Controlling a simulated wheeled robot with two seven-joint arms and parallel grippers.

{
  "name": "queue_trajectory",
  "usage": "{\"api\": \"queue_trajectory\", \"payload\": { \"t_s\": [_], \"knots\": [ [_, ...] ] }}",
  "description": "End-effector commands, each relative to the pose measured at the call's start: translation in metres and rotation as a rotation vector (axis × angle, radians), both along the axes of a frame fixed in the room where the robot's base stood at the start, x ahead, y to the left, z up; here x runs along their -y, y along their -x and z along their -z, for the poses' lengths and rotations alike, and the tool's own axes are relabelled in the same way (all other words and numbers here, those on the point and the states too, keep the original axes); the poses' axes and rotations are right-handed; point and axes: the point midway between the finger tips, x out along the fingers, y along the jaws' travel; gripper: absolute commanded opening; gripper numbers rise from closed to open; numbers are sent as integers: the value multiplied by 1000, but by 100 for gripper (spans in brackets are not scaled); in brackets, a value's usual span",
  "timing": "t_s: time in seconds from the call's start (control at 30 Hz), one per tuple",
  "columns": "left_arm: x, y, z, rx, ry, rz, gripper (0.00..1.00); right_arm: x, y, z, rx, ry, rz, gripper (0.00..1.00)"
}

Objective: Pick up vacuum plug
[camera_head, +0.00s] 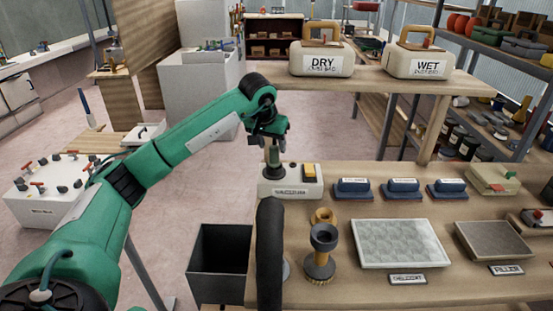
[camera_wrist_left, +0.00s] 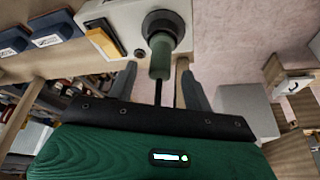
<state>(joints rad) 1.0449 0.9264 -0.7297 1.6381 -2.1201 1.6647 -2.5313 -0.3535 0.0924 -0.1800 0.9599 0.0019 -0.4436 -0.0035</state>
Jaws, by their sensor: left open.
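The vacuum plug appears to be the dull green cylinder (camera_head: 273,156) standing in a black ring on a white switch box (camera_head: 291,191). The wrist view shows the plug (camera_wrist_left: 160,55) and its black ring (camera_wrist_left: 163,27) close up. My left gripper (camera_head: 268,138) is just above the plug in the head view. In the wrist view its two fingers (camera_wrist_left: 157,68) are apart, with the plug's free end between or just beyond them. No firm contact shows. My right gripper is not in view.
The box has a yellow switch (camera_head: 309,172). Blue blocks (camera_head: 353,188) stand right of it on the wooden bench. A black curved hose-like thing (camera_head: 270,250) rises in front, beside a dark bin (camera_head: 219,255). DRY (camera_head: 321,60) and WET (camera_head: 417,62) containers stand behind.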

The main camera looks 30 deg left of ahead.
Motion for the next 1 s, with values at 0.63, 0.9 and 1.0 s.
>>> {"api": "queue_trajectory", "payload": {
  "t_s": [0.63,0.9,1.0],
  "knots": [
    [-4,-20,45,0,3,0,51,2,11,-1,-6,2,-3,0],
    [-4,-20,45,1,3,-1,0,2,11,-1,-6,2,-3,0],
    [-5,-20,45,2,3,-1,0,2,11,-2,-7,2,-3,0]
  ]
}}
